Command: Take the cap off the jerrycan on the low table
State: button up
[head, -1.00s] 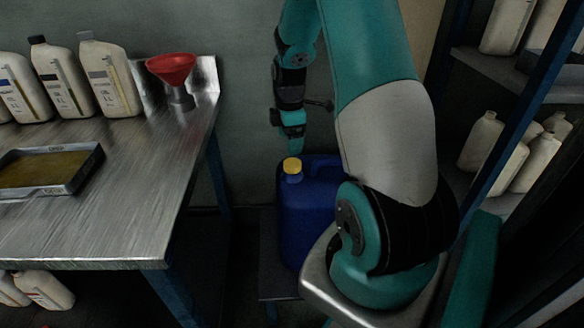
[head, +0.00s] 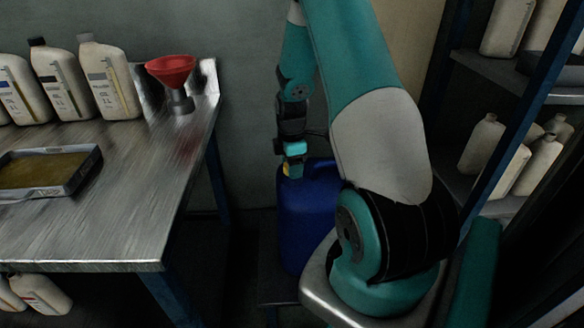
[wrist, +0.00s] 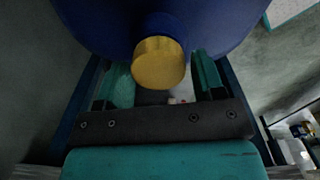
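The blue jerrycan (head: 305,225) stands upright on the low table (head: 275,292). Its yellow cap (wrist: 158,63) is on the neck, and the can's blue body (wrist: 90,25) fills the top of the wrist view. My gripper (head: 294,168) is at the cap, pointing down in the head view, and covers most of it; a sliver of yellow shows beside the finger. In the wrist view my gripper (wrist: 166,80) is open, with one teal finger on each side of the cap. Gaps show between the cap and both fingers.
A metal workbench (head: 130,215) on the left holds several white bottles (head: 108,80), a red funnel (head: 170,68) and a tray (head: 88,178). A shelf rack (head: 497,175) with white bottles stands on the right. A wall is close behind the jerrycan.

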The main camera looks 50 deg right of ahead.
jog(key=c, duration=0.6)
jog(key=shift+o, duration=0.2)
jog(key=shift+r, duration=0.1)
